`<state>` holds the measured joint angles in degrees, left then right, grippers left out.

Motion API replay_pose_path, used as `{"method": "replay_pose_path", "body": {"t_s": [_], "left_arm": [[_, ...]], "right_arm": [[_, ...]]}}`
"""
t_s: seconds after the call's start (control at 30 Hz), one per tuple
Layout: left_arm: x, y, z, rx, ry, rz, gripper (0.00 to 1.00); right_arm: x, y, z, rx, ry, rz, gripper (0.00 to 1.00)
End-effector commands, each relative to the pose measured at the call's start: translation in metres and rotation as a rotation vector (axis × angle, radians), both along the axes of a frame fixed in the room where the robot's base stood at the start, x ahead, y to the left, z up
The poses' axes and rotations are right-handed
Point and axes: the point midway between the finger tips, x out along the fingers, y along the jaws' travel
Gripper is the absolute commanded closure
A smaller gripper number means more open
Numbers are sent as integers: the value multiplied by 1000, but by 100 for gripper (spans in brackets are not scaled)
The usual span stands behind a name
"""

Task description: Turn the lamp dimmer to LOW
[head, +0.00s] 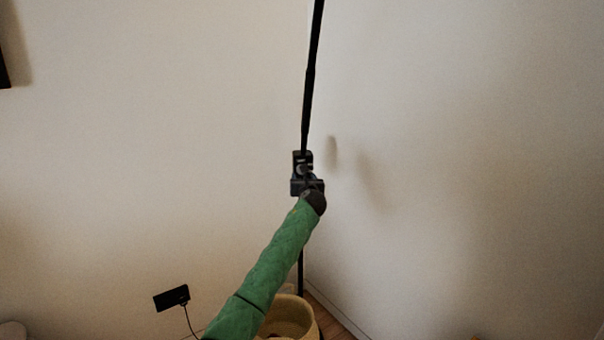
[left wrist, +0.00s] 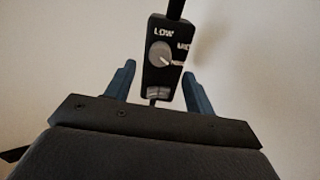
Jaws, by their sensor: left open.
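The lamp dimmer is a small black box (left wrist: 158,80) on the dark lamp pole (head: 311,75). In the left wrist view its face shows a round grey knob (left wrist: 159,53) with the label LOW above it. Two more labels sit at its right, too small to read surely. The knob's pale mark seems to point to the lower right. In the head view my left gripper (head: 305,182) hides part of the box.
A woven basket (head: 311,328) stands on the floor by the pole's lower end, near the wall corner. A black plate with a cord (head: 171,297) is at the lower left. Plain walls lie behind, with free room on both sides of the pole.

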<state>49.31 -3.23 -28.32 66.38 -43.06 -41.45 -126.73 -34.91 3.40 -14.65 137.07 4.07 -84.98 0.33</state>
Motion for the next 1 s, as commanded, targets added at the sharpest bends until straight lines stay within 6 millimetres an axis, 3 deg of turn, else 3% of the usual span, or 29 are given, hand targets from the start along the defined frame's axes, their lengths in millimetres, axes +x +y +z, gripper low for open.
{"method": "replay_pose_path", "body": {"t_s": [0.4,0.9,1.0], "left_arm": [[50,6,0,-3,2,1,46],[59,7,-1,-3,2,-1,46],[59,7,-1,-3,2,-1,66]], "right_arm": [[3,-5,9,-9,-3,-4,100],[3,-5,5,-12,6,-4,100],[2,-5,4,-12,8,-3,100]]}}
